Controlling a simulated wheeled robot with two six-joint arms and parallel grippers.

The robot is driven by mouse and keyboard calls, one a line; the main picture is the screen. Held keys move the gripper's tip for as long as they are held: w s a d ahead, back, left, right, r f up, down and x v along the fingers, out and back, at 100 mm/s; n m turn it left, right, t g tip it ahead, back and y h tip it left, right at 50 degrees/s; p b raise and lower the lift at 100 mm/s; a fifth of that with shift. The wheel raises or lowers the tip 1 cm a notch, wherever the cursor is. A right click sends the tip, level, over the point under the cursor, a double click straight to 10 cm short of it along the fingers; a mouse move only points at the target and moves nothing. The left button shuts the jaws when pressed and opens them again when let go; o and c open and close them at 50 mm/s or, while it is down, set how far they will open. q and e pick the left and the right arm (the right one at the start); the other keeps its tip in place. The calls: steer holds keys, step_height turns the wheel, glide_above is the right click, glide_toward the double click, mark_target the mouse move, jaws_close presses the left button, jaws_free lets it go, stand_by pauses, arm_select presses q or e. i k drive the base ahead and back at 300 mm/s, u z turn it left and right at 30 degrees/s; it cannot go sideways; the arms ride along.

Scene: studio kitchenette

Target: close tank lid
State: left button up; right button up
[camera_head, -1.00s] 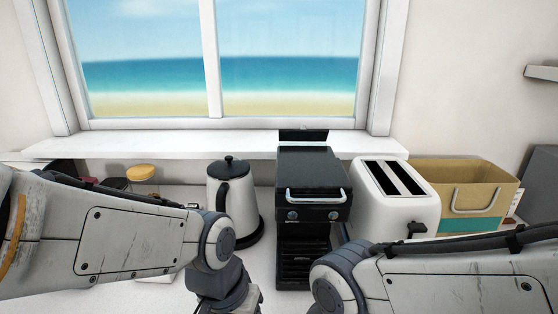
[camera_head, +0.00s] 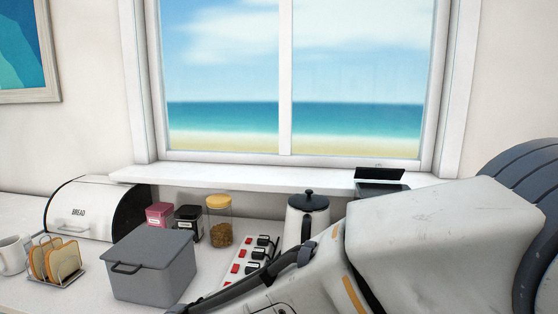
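The black coffee machine (camera_head: 383,187) shows only as its top rear part, at the foot of the window on the right. A dark flap, which looks like the tank lid (camera_head: 380,174), stands raised at its back, tilted up and apart from the top below it. The rest of the machine is hidden behind my large arm link, which fills the lower right. Neither of my grippers is in view, so whether they are open or shut does not show.
A kettle (camera_head: 307,213) stands left of the machine, partly behind my arm. A power strip (camera_head: 248,262), jars (camera_head: 219,230), a grey lidded box (camera_head: 152,268), a toast rack (camera_head: 56,262), a mug (camera_head: 11,256) and a bread bin (camera_head: 88,212) line the counter. The window sill (camera_head: 240,180) runs above.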

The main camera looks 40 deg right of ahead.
mark_target(378, 173)
steer(key=u, duration=1.85)
steer(key=k, duration=1.8)
steer(key=z, duration=2.1)
